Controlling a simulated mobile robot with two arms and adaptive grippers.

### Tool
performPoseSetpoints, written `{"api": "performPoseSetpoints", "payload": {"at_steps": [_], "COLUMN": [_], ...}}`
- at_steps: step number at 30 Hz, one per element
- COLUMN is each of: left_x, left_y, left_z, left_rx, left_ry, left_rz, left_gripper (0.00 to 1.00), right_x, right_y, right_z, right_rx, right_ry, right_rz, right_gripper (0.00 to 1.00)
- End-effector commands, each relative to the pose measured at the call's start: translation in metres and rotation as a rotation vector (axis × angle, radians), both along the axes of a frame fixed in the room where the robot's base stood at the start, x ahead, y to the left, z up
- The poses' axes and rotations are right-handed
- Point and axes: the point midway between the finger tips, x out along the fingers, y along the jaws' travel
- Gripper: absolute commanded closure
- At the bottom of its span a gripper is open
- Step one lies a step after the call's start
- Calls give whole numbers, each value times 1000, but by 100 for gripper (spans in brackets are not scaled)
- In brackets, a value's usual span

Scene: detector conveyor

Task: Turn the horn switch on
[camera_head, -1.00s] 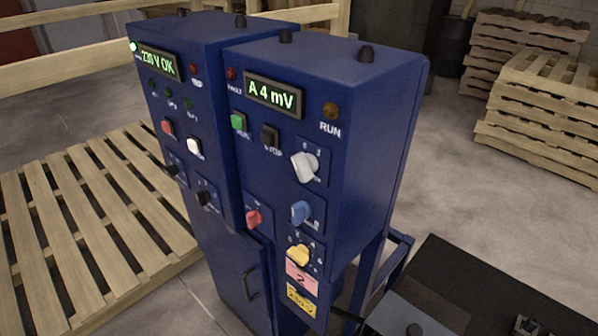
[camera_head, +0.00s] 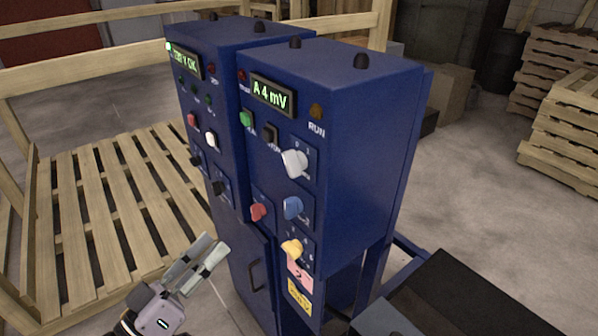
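The blue control cabinet has two panels. The right one (camera_head: 365,150) carries a white rotary knob (camera_head: 294,163), a blue knob (camera_head: 292,208), a red knob (camera_head: 259,211) and a yellow knob (camera_head: 291,249). The left one carries small dark switches (camera_head: 218,188). The labels are too small to read, so I cannot tell which control is the horn switch. My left gripper (camera_head: 218,253) is at the lower left, in front of the cabinet's lower door and apart from the knobs. Its fingers hold nothing visible; their gap is unclear. My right gripper is out of view.
A wooden pallet (camera_head: 95,205) lies left of the cabinet, with a wooden rail (camera_head: 110,62) behind. A dark machine surface (camera_head: 470,300) is at the lower right. Stacked pallets (camera_head: 560,130) stand at the far right. The floor right of the cabinet is open.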

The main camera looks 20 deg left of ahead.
Motion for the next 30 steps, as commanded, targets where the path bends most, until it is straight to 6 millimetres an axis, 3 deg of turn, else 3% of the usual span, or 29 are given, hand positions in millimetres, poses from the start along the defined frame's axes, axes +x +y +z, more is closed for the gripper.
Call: {"api": "performPoseSetpoints", "payload": {"at_steps": [1, 3, 10, 15, 30], "left_x": [-7, -13, -7, 10, 74], "left_y": [-8, -15, -23, -31, -62], "left_z": [16, 30, 43, 50, 78], "left_rx": [-16, -32, -45, -41, -44], "left_ry": [-24, -43, -61, -64, -59], "left_rz": [-30, -56, -71, -71, -68], "left_gripper": [68, 68, 68, 68, 68], "right_x": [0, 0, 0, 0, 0], "right_y": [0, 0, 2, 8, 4], "right_z": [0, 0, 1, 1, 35], "right_rx": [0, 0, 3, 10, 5], "right_ry": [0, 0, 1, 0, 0], "right_rz": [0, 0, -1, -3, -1], "right_gripper": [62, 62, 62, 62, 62]}}
